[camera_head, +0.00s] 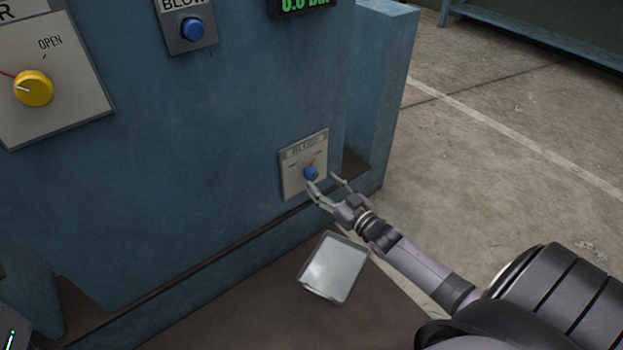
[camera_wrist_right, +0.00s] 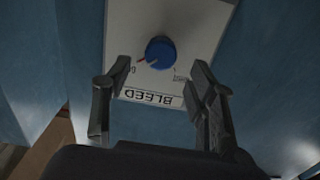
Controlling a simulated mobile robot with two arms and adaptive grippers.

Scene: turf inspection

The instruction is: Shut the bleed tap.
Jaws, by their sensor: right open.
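The bleed tap is a small blue knob (camera_head: 310,173) on a pale plate (camera_head: 291,183) low on the blue cabinet, near its right corner. In the right wrist view the blue knob (camera_wrist_right: 160,53) sits on the plate marked BLEED (camera_wrist_right: 205,25), with a red pointer mark toward one of the scale labels. My right gripper (camera_head: 325,181) is open at the plate. In the right wrist view its two fingers (camera_wrist_right: 158,88) stand apart, with the knob beyond and between them; I cannot tell whether a finger touches it. My left gripper is not clearly seen.
A yellow knob (camera_head: 34,88) with an OPEN label is at the upper left. A blue BLOW button (camera_head: 192,29) and a green display (camera_head: 305,5) are above. A grey tray (camera_head: 334,267) lies below the plate. Open floor (camera_head: 520,110) is to the right.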

